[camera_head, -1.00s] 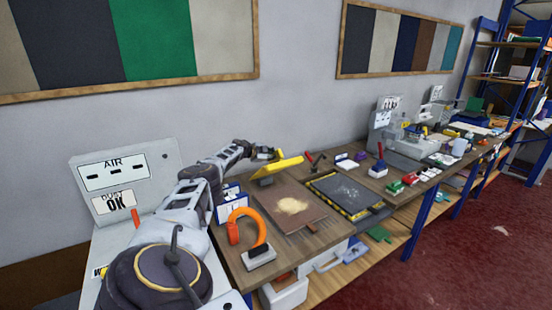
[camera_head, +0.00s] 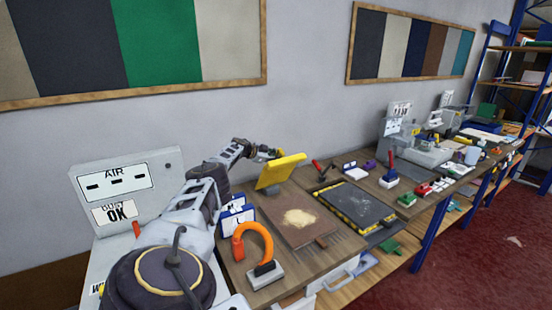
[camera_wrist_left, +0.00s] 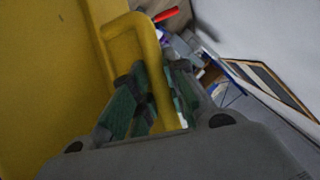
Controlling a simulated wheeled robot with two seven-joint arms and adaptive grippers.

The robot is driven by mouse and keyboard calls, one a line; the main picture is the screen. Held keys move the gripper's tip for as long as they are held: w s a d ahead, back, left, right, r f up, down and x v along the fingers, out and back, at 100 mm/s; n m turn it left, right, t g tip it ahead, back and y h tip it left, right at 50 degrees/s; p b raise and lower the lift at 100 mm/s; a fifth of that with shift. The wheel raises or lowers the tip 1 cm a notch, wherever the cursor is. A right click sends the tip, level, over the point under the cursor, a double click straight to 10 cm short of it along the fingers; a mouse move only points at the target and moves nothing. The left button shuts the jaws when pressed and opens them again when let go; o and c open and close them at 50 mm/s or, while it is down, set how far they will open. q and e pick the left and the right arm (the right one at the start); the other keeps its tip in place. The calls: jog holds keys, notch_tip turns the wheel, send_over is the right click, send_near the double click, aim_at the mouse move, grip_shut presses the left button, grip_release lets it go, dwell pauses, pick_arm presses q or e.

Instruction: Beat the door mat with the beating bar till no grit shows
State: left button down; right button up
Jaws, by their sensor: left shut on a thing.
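A brown mat (camera_head: 326,228) lies flat on the wooden bench in the head view, with a pale patch of grit (camera_head: 300,217) at its middle. I take it for the door mat. My left gripper (camera_head: 268,154) is beyond the mat, shut on the loop handle (camera_wrist_left: 150,62) of a yellow slab-like tool, which looks like the beating bar (camera_head: 281,172). The bar's broad yellow face (camera_wrist_left: 40,80) fills the left of the left wrist view. The bar is tilted, near the mat's back edge; I cannot tell whether it touches anything below. My right gripper is not in view.
An orange hook-shaped piece on a grey base (camera_head: 264,273) stands in front, left of the mat. A dark panel with yellow-black edging (camera_head: 357,203) lies right of the mat. Blue-framed cards (camera_head: 235,214) stand beside my arm. Small tools crowd the bench further right.

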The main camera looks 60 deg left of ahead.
pick_arm(q)
jog(key=shift+a+r, duration=0.1)
jog(key=c, duration=1.4)
grip_release()
jog(key=shift+s, duration=0.15)
jog(key=shift+v, duration=5.75)
jog(key=shift+s, duration=0.1)
